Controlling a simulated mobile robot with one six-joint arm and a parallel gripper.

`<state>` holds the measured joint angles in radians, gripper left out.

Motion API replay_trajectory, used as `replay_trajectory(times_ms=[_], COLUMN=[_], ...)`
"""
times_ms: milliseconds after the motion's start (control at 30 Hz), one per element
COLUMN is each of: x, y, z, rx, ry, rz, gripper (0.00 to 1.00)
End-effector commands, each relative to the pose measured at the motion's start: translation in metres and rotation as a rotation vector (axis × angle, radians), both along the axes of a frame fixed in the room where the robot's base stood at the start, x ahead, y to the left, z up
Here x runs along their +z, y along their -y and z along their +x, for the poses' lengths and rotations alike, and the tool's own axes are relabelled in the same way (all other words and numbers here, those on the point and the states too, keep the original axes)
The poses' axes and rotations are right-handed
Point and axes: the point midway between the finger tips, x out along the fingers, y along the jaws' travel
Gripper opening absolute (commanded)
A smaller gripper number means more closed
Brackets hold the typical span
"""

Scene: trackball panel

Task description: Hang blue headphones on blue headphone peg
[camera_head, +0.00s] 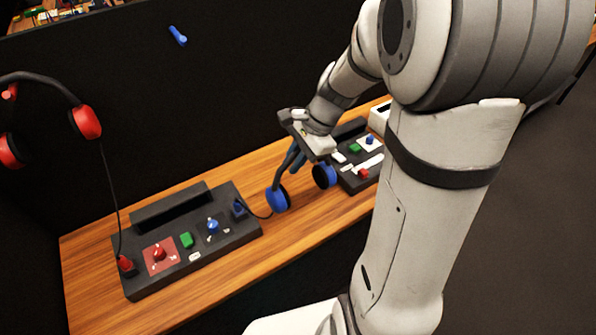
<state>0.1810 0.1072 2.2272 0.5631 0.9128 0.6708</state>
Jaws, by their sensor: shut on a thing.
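Blue headphones (278,199) with a dark band and two blue ear cups hang below my gripper (300,143), above the wooden desk. My gripper is shut on their band; the fingertips are partly hidden by the gripper body. A dark cable runs from the left ear cup to a blue plug (239,207) on the left panel. The blue peg (178,36) sticks out of the black wall at the upper left, with nothing on it. It is apart from the headphones, higher and to their left.
Red headphones (86,121) hang on the wall at left, their cable reaching down to the left control panel (140,283). Another panel (352,183) stands right of the blue headphones on the wooden desk (85,262). The wall around the blue peg is clear.

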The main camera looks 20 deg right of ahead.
Motion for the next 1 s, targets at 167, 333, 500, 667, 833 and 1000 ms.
replay_trajectory(times_ms=[167,333,500,667,833,1000], x=[-0.025,-0.045,-0.048,-0.049,-0.052,-0.051], y=[-0.001,-0.001,-0.001,-0.002,-0.002,-0.002], z=[-0.001,0.0,0.0,0.0,0.0,0.0], rx=[0.001,0.002,0.004,0.004,0.004,0.004], ry=[-0.004,-0.002,0.002,0.002,0.002,0.001], rz=[0.001,0.0,0.0,0.0,0.0,-0.001], gripper=[0.0,0.0,0.0,0.0,0.18,0.32])
